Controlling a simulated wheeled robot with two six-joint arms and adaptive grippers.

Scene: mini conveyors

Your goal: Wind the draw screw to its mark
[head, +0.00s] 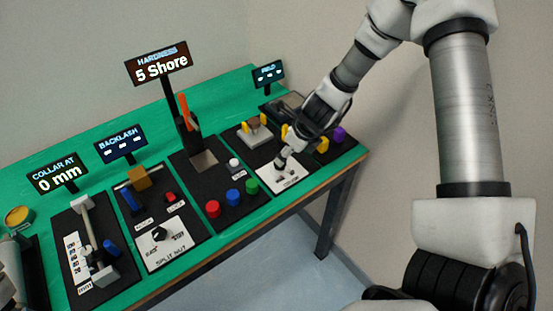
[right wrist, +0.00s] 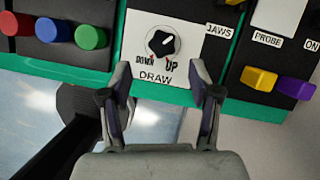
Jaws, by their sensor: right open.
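The draw knob (right wrist: 163,42) is a black dial with a white pointer on a white panel marked DOWN, UP and DRAW. Its pointer is turned toward the upper right in the right wrist view. In the head view the panel (head: 283,178) is partly covered by my right gripper (head: 281,163). In the right wrist view my right gripper (right wrist: 164,82) is open, with its fingers apart below the knob and nothing between them. The collar display (head: 57,174) reads 0 mm. The collar stand (head: 89,222) has a scale beside it. My left gripper is not clearly in view.
Red (head: 213,209), blue and green buttons stand left of the draw panel. Yellow (right wrist: 259,79) and purple (right wrist: 297,88) buttons stand to its right. A SPLIT NUT knob (head: 159,234) is farther left. The hardness display (head: 159,65) reads 5 Shore. The bench front edge is close.

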